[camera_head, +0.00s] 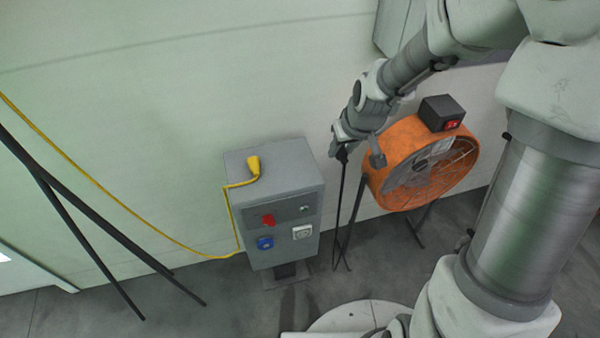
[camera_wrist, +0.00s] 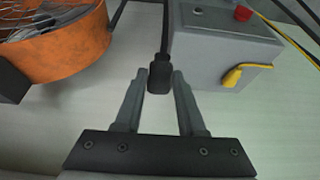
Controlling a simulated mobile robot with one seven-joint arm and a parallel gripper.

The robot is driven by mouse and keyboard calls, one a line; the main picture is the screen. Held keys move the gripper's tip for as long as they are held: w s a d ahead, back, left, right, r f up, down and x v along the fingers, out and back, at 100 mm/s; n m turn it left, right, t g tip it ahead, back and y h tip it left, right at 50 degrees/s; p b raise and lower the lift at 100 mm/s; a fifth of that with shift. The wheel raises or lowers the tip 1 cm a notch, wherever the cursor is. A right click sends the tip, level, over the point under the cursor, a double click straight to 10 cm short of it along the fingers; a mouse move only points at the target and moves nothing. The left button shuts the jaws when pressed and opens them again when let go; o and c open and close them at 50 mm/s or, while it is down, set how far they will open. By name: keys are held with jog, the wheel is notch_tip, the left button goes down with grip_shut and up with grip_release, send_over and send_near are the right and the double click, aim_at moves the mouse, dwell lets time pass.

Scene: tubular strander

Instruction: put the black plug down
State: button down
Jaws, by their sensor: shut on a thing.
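In the wrist view, a black plug (camera_wrist: 160,78) with a black cable sits between the two fingertips of my gripper (camera_wrist: 160,84). My gripper is shut on it. In the head view, my gripper (camera_head: 343,150) is in the air between the grey socket box and the orange fan, and the black cable (camera_head: 340,205) hangs down from it toward the floor. The plug itself is hard to make out in the head view. A grey socket box (camera_head: 285,175) stands just left of my gripper; it also shows in the wrist view (camera_wrist: 205,60).
The box front has a red part (camera_head: 267,220), a blue socket (camera_head: 265,243) and a white socket (camera_head: 302,232). An orange fan (camera_head: 400,135) stands right of my gripper. The pale wall is behind.

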jog(key=b, duration=0.2)
send_over(299, 174)
jog(key=s, duration=0.2)
jog(key=f, duration=0.5)
jog(key=shift+w+d+f, duration=0.2)
jog(key=shift+w+f, duration=0.05)
jog(key=shift+f, duration=0.15)
jog(key=shift+f+b, duration=0.75)
jog(key=shift+f, duration=1.25)
jog(key=shift+f, duration=0.1)
jog(key=shift+f+b, duration=0.25)
jog(key=shift+b, duration=0.15)
jog(key=c, duration=0.5)
grip_release()
jog(key=shift+r, duration=0.1)
